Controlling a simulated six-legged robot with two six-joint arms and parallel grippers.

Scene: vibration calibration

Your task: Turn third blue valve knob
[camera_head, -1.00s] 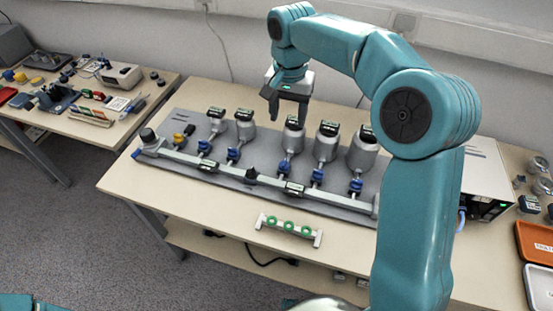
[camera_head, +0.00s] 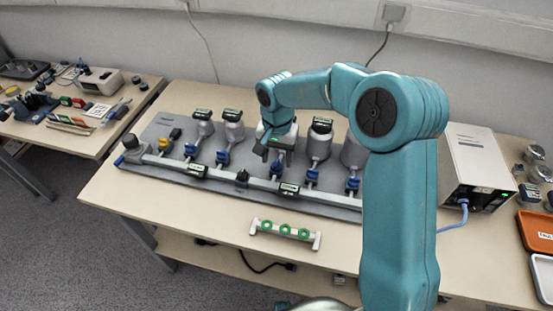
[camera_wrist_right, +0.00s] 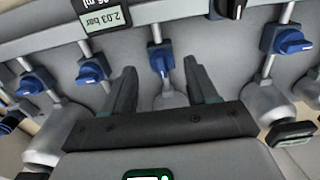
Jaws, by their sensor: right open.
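A row of blue valve knobs sits on thin pipes along a grey board (camera_head: 150,140) on the table. The third blue knob (camera_head: 277,168) from the left is just below my right gripper (camera_head: 268,154) in the head view, partly covered. In the right wrist view, the third knob (camera_wrist_right: 161,57) lies between the two open dark fingers of the right gripper (camera_wrist_right: 160,72), apart from both. The first (camera_head: 190,150), second (camera_head: 222,157), fourth (camera_head: 312,175) and fifth (camera_head: 353,183) knobs also show. My left gripper is out of view.
Grey canisters with displays, such as this one (camera_head: 319,142), stand behind the knobs. A black knob (camera_head: 242,177) sits on the front pipe. A rack with green rings (camera_head: 285,230) lies in front. A white box (camera_head: 475,165) stands at right.

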